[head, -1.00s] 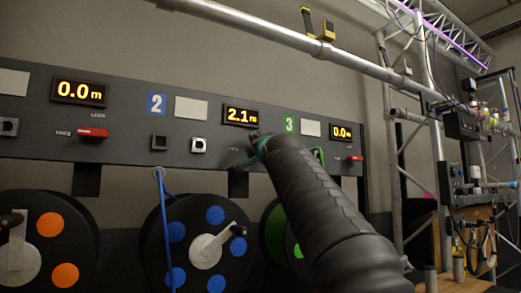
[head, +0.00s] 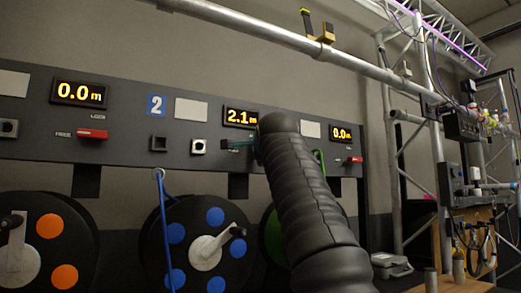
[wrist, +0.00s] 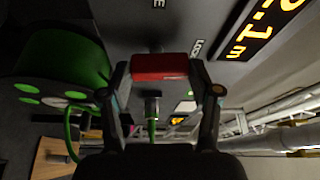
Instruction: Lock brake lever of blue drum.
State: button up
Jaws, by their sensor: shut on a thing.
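The blue drum (head: 205,243) hangs below the panel at the "2" sign, with a blue cable over it. Its display (head: 240,116) reads 2.1 m. The red brake lever (wrist: 160,67) shows in the wrist view, between the fingertips of my gripper (wrist: 163,80). A finger lies at each end of the red bar. The LOCK label (wrist: 196,48) is beside the bar's right end, and part of another label shows at the top. In the head view my arm hides the lever; only a bit of my gripper (head: 240,143) shows left of the wrist.
The red lever of the orange drum (head: 92,134) is at left, beside its FREE label. Another red lever (head: 354,160) is at right. The green drum (wrist: 65,65) and green cable are close on the left in the wrist view. A truss (head: 425,130) stands at right.

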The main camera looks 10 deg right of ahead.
dwell(0.4)
jog(key=o, duration=1.1)
jog(key=shift+o, duration=0.2)
jog(key=s, duration=1.2)
jog(key=shift+a+f, duration=0.3)
jog(key=shift+a, duration=0.15)
